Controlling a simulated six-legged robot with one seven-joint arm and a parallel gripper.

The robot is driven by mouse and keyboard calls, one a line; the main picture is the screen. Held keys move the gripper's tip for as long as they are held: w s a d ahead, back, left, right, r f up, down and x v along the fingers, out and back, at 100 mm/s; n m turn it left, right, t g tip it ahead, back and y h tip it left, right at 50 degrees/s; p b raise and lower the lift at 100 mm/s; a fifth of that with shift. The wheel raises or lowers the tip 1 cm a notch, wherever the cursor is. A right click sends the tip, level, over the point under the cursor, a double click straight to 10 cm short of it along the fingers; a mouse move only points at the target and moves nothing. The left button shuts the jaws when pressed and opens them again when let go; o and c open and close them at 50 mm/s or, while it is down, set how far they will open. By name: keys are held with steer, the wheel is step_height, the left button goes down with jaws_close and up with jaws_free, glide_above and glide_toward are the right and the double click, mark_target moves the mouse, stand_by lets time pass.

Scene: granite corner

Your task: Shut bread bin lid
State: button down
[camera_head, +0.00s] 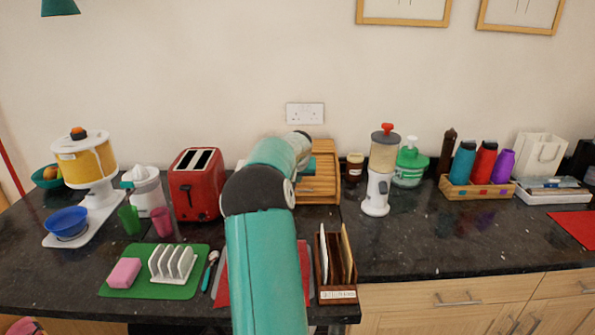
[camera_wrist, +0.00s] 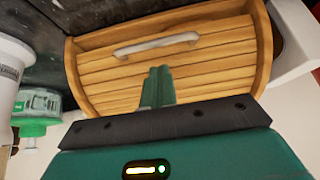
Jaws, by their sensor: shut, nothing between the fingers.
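The wooden bread bin (camera_head: 334,172) stands on the counter against the wall, partly hidden behind my arm in the head view. In the wrist view its slatted lid (camera_wrist: 215,62) fills the middle, with a pale bar handle (camera_wrist: 155,45) near the lid's counter-side edge. The slats spread across the bin's front between its side walls; I see no clear opening. My gripper (camera_wrist: 158,72) is shut and empty, its fingers together over the slats, close to the handle. I cannot tell whether they touch the lid. In the head view the fingers are hidden.
A red toaster (camera_head: 195,186) stands left of the bin. A jar (camera_head: 355,166), a white grinder (camera_head: 376,190) and a green-lidded chopper (camera_head: 409,166) stand to the right. A wooden letter rack (camera_head: 337,294) sits at the front edge. Bare counter lies right of it.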

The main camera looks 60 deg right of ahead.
steer(key=shift+a+f, duration=0.2)
steer(key=shift+f, duration=0.2)
steer(key=shift+s+a+f, duration=0.1)
steer(key=shift+s+a, duration=0.1)
steer(key=shift+a, duration=0.05)
steer(key=shift+s+a+f, duration=0.15)
steer(key=shift+a+f, duration=0.2)
steer(key=shift+f, duration=0.4)
steer(key=shift+s+a+f, duration=0.15)
steer(key=shift+a+f, duration=0.15)
steer(key=shift+f, duration=0.55)
